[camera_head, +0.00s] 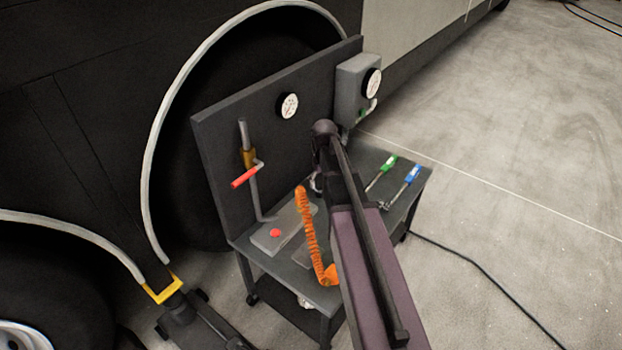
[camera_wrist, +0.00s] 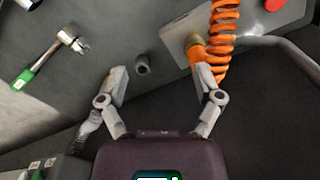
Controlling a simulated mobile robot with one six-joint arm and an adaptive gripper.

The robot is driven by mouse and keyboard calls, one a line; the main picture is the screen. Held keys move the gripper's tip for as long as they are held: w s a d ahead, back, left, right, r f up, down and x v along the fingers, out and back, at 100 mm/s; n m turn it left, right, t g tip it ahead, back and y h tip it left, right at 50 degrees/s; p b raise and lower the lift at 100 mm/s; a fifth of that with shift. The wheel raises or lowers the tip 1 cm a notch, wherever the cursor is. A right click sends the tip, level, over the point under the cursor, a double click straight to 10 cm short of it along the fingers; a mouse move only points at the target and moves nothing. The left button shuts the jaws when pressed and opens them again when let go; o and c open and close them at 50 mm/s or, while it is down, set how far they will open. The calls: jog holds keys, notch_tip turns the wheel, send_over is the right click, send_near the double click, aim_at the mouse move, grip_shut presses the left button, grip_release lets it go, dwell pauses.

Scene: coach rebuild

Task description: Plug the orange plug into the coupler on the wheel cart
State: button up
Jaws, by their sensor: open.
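In the head view my arm hides most of the gripper.
A back panel (camera_head: 225,140) carries a gauge (camera_head: 288,106) and a red-handled lever (camera_head: 245,176). A grey box (camera_head: 354,92) with a gauge is at its right. Green-handled (camera_head: 385,168) and blue-handled (camera_head: 408,180) tools lie on the right side. A red button (camera_head: 275,233) sits on a grey plate.

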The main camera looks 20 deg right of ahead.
jog(key=s+d+m, duration=0.2)
jog(key=s+d, duration=0.2)
jog(key=shift+s+d+f+b, duration=0.25)
jog(key=shift+f+b, duration=0.05)
jog(key=shift+f, duration=0.05)
jog(key=shift+a, duration=0.1)
jog(key=s+a+n, duration=0.1)
jog(key=s+a, duration=0.4)
jog(key=a, duration=0.3)
jog(key=s+a, duration=0.6)
jog(key=a, duration=0.3)
notch_tip(320, 180, up, 23)
jog(key=p, duration=2.3)
jog(key=shift+w, duration=0.2)
jog(key=shift+d, duration=0.1)
